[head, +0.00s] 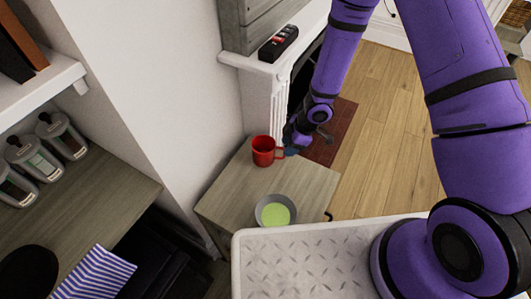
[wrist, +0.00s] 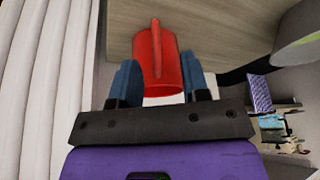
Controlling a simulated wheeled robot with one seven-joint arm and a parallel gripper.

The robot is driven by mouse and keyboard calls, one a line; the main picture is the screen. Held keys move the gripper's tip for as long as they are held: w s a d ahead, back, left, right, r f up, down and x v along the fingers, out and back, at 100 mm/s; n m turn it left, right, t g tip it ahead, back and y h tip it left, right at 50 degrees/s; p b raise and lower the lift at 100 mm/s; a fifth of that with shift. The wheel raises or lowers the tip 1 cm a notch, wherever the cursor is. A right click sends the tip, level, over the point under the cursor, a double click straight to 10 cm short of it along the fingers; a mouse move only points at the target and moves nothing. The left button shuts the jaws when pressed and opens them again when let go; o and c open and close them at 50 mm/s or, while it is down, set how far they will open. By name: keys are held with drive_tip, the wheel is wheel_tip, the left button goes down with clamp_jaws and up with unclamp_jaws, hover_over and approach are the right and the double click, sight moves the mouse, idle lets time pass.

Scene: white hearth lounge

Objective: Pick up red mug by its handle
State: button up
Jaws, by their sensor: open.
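The red mug (head: 264,151) stands upright near the back corner of a small wooden cabinet top (head: 225,194), with its handle on the right, toward my gripper. In the wrist view the mug (wrist: 168,75) shows between the two blue fingers, its handle (wrist: 156,45) running along its near side. My gripper (head: 291,150) is just right of the mug in the head view. In the wrist view my gripper (wrist: 162,85) is open, with a finger on either side of the mug and handle. I cannot tell whether the fingers touch it.
A grey bowl with green contents (head: 274,212) stands on the same top, in front of the mug. The white wall and fireplace surround (head: 262,100) rise close behind. A black object (head: 279,43) lies on the mantel. Several canisters (head: 36,157) stand on a counter at left.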

sight(282, 158)
drive_tip(key=shift+x, duration=2.9)
drive_tip(key=shift+w+d+f, duration=0.1)
drive_tip(key=shift+w+d, duration=0.05)
drive_tip(key=shift+d, duration=0.05)
drive_tip(key=shift+c, duration=0.3)
clamp_jaws()
